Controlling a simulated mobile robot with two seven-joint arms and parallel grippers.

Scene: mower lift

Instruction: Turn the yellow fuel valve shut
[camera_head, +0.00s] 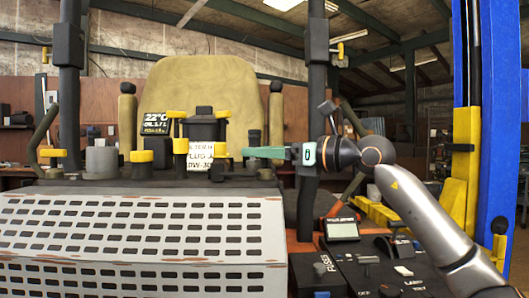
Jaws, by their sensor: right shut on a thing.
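My right gripper (248,152) reaches in from the right, its green fingers pointing left in front of the mower's seat. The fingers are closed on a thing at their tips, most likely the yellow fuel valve. Its gripped part is hidden and too small to make out. Several yellow parts stand near the fingertips, among them a yellow piece (221,148) just to their left, and I cannot tell for sure which is the valve. My left gripper is not in view.
The mower's tan seat (203,90) stands behind. A white slotted panel (140,235) fills the front left. A dark console (365,262) with a small screen (342,229) lies below my right arm. A blue and yellow lift post (466,120) rises at the right.

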